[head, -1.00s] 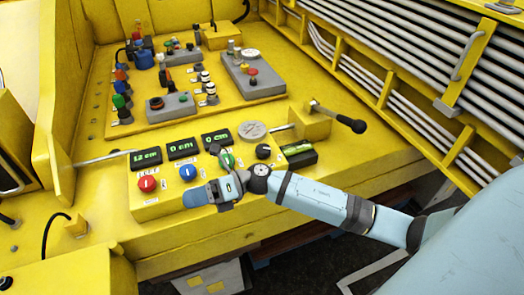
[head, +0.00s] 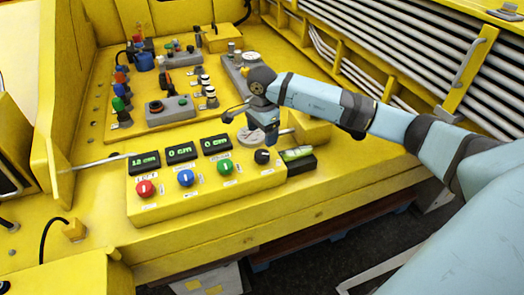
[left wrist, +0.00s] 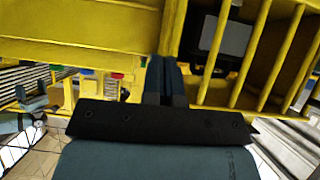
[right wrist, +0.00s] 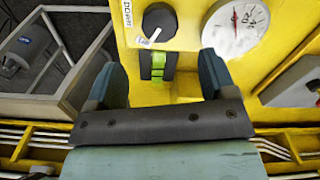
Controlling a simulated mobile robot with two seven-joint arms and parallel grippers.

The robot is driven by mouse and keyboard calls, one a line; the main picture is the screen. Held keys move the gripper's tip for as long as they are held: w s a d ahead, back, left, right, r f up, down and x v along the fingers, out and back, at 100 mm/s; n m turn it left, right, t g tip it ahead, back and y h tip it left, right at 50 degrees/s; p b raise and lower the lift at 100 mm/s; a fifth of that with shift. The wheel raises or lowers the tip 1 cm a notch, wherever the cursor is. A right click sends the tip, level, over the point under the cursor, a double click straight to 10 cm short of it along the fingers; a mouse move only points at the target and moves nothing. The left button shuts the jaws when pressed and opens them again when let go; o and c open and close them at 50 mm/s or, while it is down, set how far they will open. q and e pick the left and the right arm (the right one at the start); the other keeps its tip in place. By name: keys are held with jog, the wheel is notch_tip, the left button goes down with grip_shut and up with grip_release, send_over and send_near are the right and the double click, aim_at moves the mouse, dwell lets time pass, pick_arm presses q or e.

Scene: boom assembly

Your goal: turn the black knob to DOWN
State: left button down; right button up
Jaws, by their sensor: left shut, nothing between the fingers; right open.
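The black knob (head: 262,156) is at the right end of the row of knobs on the yellow control box (head: 215,195). In the right wrist view the black knob (right wrist: 159,22) shows at the top, with a white mark towards its lower left and small labels beside it. One label seems to read DOWN. My right gripper (head: 269,139) is just behind the knob in the head view, pointing down, apart from it. Its fingers (right wrist: 161,78) are spread and empty. My left gripper (left wrist: 166,78) is shut and empty, away from the knob, and shows only in the left wrist view.
Red (head: 145,188), blue (head: 186,178) and green (head: 225,166) knobs sit left of the black one, below three lit displays. A green level vial (head: 297,153) lies to its right. A round dial (right wrist: 236,27) is close by. A back panel (head: 165,75) carries several switches.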

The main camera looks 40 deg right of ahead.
aim_at(262, 154)
notch_tip(262, 154, down, 9)
jog(key=shift+r+p, duration=0.1)
jog(key=shift+p, duration=0.7)
jog(key=c, duration=0.9)
